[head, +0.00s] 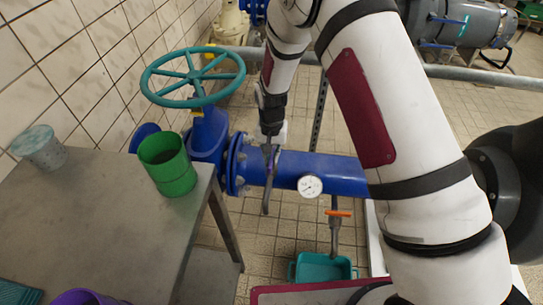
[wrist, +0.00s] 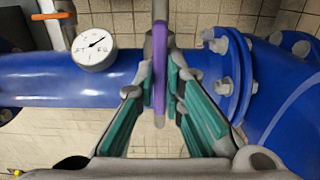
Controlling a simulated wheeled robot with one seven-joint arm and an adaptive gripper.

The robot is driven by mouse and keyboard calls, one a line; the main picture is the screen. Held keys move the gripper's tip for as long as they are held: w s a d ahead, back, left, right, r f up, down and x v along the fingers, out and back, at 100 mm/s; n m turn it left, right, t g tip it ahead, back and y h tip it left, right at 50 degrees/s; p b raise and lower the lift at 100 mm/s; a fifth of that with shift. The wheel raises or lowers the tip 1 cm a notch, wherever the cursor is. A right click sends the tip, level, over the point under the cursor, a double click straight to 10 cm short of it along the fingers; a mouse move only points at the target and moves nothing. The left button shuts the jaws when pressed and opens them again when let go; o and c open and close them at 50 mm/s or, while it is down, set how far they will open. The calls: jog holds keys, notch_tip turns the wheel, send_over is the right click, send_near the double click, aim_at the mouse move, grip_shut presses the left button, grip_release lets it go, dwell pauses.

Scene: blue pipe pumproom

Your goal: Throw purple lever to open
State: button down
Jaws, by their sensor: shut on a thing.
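The purple lever (wrist: 159,68) stands upright in the middle of the wrist view, in front of the blue pipe (wrist: 95,78). My gripper (wrist: 161,80) has its teal-padded fingers on both sides of the lever, shut on it near the fingertips. A little purple shows there, and most of the lever is hidden.
A white gauge (head: 310,187) sits on the pipe, right of my gripper. A teal handwheel (head: 193,77) rises at the left. A green cup (head: 168,163) stands on the grey table (head: 95,215). An orange-handled tap (head: 337,213) hangs above a teal bin (head: 323,268).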

aim_at(272, 158)
dwell(0.4)
jog(key=c, duration=1.7)
grip_release()
jog(key=shift+r, duration=0.1)
notch_tip(272, 158, up, 12)
jog(key=shift+f, duration=0.1)
